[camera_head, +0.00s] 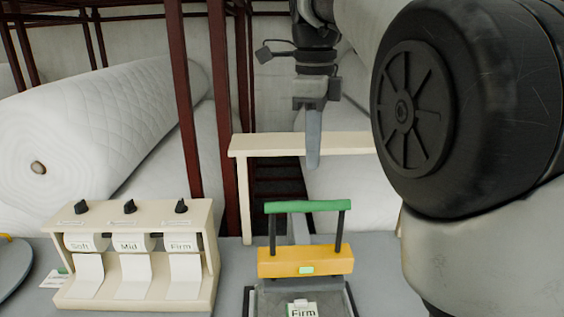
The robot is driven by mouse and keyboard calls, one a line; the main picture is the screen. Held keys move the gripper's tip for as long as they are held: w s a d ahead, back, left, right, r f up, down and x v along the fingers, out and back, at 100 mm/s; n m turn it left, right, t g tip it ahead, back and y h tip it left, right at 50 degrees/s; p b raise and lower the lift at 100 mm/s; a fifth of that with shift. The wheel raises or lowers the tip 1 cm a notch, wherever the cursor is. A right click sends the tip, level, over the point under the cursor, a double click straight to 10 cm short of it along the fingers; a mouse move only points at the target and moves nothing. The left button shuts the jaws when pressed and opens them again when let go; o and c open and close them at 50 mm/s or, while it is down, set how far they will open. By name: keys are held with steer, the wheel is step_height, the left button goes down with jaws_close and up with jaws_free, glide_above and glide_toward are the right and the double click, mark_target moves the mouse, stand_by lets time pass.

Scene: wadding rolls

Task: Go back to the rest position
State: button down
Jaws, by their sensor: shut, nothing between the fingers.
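My gripper (313,150) hangs from my arm at the top centre, fingers pointing down. The fingers are together and hold nothing. It is above and behind an orange device (285,262) with a green handle bar (303,206), apart from it in the picture. A large part of my arm fills the right side and hides what lies behind it.
A cream dispenser (207,262) with rolls marked Soft, Mid and Firm stands at the front left. A tag marked Firm (303,311) lies below the orange device. A cream frame (270,143) stands behind. A quilted wadding roll (110,115) and dark red posts (182,90) are further back.

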steer(key=s+d+f+n+t, duration=0.2)
steer(key=s+f+n, duration=0.4)
steer(key=s+n, duration=0.4)
steer(key=s+d+f+n+t, duration=0.3)
steer(key=s+f+n, duration=0.3)
steer(key=s+n, duration=0.4)
steer(key=shift+n+p, duration=0.45)
steer(key=shift+n, duration=0.45)
steer(key=shift+d+f, duration=0.1)
